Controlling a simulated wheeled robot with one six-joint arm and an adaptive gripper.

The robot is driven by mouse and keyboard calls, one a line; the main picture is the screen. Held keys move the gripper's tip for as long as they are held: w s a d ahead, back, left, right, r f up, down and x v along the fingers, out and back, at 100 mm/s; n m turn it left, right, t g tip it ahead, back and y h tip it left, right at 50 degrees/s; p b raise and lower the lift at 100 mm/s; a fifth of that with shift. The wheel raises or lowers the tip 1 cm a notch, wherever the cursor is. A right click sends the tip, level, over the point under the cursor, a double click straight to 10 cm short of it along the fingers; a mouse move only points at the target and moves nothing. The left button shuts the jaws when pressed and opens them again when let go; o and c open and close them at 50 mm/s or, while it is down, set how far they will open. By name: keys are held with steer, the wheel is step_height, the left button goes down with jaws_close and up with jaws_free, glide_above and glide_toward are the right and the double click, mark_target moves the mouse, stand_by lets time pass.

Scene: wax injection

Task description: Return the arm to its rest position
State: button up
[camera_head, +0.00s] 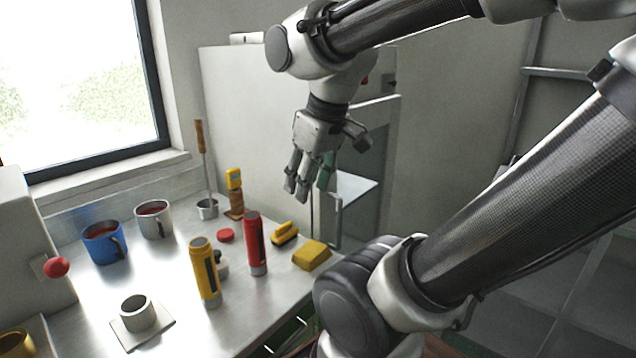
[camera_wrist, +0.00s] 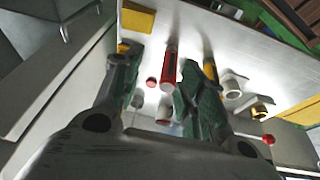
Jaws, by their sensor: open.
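My gripper (camera_head: 312,185) hangs above the right end of the metal table, fingers pointing down, with nothing between them. In the wrist view my gripper (camera_wrist: 155,85) shows two spread fingers, apart and empty. My arm reaches in from the right and bends at the top of the head view. Beyond the fingers in the wrist view, the red cylinder (camera_wrist: 170,66) stands on the table, apart from the gripper.
The table holds a yellow cylinder (camera_head: 205,272), red cylinder (camera_head: 254,243), yellow block (camera_head: 311,255), blue mug (camera_head: 103,243), white mug (camera_head: 153,219) and grey cup (camera_head: 138,313). A tall pale cabinet (camera_head: 250,110) stands behind my gripper. A window (camera_head: 80,80) is at the left.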

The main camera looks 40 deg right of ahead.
steer(key=shift+s+d+m+t, duration=0.15)
steer(key=shift+s+d+m, duration=0.1)
steer(key=shift+s+m, duration=0.3)
steer(key=shift+s+d+m+t, duration=0.15)
steer(key=shift+s+d+m, duration=0.05)
steer(key=shift+s+m, duration=0.35)
